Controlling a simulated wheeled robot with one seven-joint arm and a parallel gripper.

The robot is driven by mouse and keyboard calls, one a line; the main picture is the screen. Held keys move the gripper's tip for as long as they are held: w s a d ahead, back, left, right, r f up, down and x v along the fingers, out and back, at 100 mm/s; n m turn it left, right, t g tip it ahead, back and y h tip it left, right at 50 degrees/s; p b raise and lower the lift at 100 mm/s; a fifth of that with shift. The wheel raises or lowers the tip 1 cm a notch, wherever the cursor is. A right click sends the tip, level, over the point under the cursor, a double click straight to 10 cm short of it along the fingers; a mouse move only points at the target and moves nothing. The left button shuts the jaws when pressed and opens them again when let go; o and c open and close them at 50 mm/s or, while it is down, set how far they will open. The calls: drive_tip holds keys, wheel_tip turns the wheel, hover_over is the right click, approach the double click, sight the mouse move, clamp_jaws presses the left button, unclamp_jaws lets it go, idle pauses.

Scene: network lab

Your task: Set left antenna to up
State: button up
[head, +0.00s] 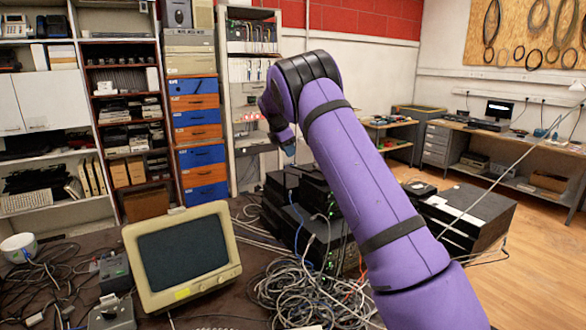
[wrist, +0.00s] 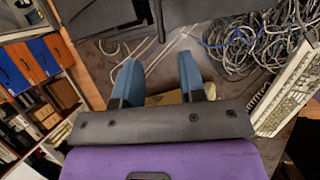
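A thin, light antenna rod (head: 500,182) slants up to the right from near a black box (head: 470,215), right of my arm in the head view. A second thin rod (head: 488,261) lies almost flat, low beside that box. I cannot tell which rod is the left antenna, and my arm may hide their bases. My gripper (head: 289,147) is over the stacked black devices, left of both rods and well apart from them. In the wrist view my gripper (wrist: 160,65) has its two blue fingers spread, with nothing held between them.
Stacked black devices (head: 325,235) stand below my gripper. A tangle of cables (head: 300,290) lies in front. A beige monitor (head: 185,255) stands at the left. Open wooden floor (head: 545,265) lies to the right.

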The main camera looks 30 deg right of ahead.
sight(294, 167)
drive_tip(key=x, duration=0.9)
drive_tip(key=shift+f, duration=0.15)
clamp_jaws()
